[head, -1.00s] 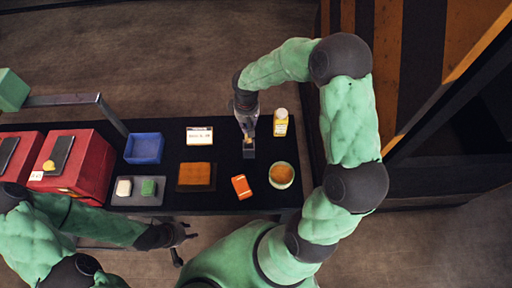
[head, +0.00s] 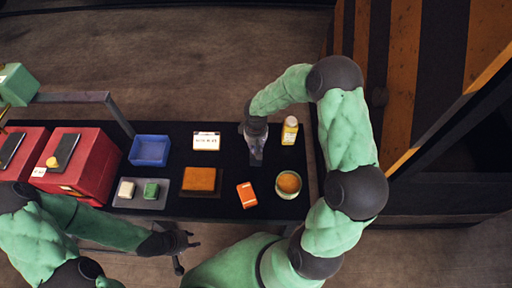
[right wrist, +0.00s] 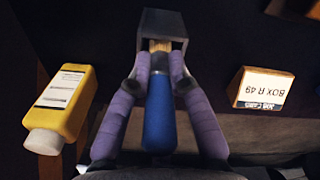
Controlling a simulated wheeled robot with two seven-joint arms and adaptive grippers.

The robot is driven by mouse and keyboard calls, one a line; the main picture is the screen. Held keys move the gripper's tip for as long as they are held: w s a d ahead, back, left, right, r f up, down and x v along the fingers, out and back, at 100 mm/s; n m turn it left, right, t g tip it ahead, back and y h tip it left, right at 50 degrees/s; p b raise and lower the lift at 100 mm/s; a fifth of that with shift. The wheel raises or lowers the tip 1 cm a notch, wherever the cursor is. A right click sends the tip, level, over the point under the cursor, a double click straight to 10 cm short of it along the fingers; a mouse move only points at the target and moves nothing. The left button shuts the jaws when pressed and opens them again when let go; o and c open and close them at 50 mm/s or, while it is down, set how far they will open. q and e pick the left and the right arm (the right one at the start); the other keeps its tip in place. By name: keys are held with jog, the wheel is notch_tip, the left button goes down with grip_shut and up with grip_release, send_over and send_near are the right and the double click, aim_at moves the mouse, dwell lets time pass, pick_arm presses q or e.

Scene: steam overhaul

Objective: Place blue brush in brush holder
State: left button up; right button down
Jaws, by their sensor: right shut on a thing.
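The blue brush (right wrist: 160,115) points bristles-first away from me in the right wrist view. My right gripper (right wrist: 160,82) is shut on it, with one purple-grey finger on each side. The brush holder (right wrist: 162,20) is a small dark square box on the black table. The pale bristles overlap its opening; I cannot tell how deep they reach. In the head view the right gripper (head: 256,143) hides the brush and covers part of the holder (head: 256,160). My left gripper (head: 188,240) is open and empty off the table's front edge.
A yellow bottle (head: 290,131) stands just right of the holder, and a white sign (head: 206,141) to its left. An orange box (head: 247,195) and a round tin (head: 288,185) lie nearer. A blue tray (head: 150,150) and red boxes (head: 85,165) are further left.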

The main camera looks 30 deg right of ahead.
jog(key=shift+f, duration=0.15)
jog(key=c, duration=1.1)
grip_release()
jog(key=shift+c, duration=0.2)
jog(key=shift+r, duration=0.35)
notch_tip(320, 180, up, 12)
jog(key=p, duration=0.3)
jog(key=shift+f+p, duration=0.2)
jog(key=shift+p, duration=0.2)
